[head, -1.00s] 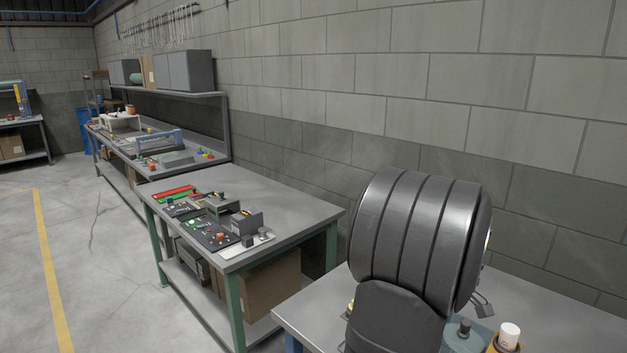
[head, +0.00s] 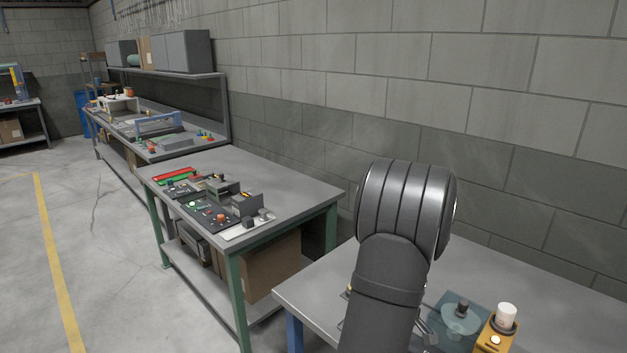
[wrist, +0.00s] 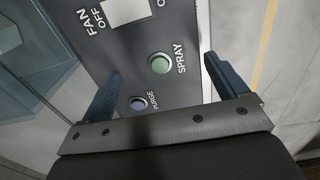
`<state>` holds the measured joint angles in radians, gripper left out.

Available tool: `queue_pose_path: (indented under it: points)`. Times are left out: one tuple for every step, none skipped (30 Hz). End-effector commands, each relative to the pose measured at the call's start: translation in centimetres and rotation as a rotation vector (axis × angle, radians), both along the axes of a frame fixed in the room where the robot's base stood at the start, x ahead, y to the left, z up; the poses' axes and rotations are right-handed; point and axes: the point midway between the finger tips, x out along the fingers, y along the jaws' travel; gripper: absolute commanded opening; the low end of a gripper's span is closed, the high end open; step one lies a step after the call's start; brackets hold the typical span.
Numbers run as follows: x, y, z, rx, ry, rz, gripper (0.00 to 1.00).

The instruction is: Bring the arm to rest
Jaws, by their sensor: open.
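In the wrist view my gripper (wrist: 162,70) is open, its two dark blue fingers spread wide with nothing between them but the panel beyond. In the head view my black arm stands over the near bench (head: 304,293) and hides the gripper.
On the near bench stand a yellow box (head: 496,342) with a white-topped knob and a clear bluish piece (head: 460,319) with a dark knob. A green-legged bench (head: 290,186) holds several control boxes. A block wall (head: 400,60) runs behind. The floor at left is clear.

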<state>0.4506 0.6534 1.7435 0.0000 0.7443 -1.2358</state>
Motion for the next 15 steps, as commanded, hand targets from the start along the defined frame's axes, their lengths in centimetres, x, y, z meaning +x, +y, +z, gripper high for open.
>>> queue_pose_path:
  points:
    - [-0.04, 0.01, -0.36, 0.001, 0.002, 0.000, 0.91]
    - [-0.04, 0.01, -0.48, 0.001, 0.002, 0.000, 0.91]
    - [-0.04, 0.01, -0.59, 0.001, 0.002, 0.000, 0.91]
    - [-0.04, 0.01, -0.64, 0.001, 0.001, 0.000, 0.91]
    - [-0.04, 0.01, -0.68, 0.001, 0.001, 0.000, 0.91]
    - [-0.02, -0.01, -0.67, 0.000, 0.000, 0.000, 0.91]
    - [-0.02, -0.01, -0.62, 0.000, 0.000, 0.000, 0.91]
    - [-0.02, -0.01, -0.61, 0.000, 0.000, 0.000, 0.91]
    - [-0.02, -0.01, -0.61, 0.000, 0.000, 0.000, 0.91]
    - [-0.02, -0.01, -0.61, 0.001, 0.001, 0.000, 0.91]
    - [-0.02, -0.01, -0.61, 0.000, 0.000, 0.000, 0.91]
    - [-0.01, -0.01, -0.60, 0.000, 0.000, 0.000, 0.91]
    - [-0.01, -0.01, -0.60, 0.000, 0.000, 0.000, 0.91]
    - [-0.01, -0.01, -0.60, 0.000, 0.000, 0.000, 0.91]
    - [-0.01, -0.01, -0.59, 0.000, 0.000, 0.000, 0.91]
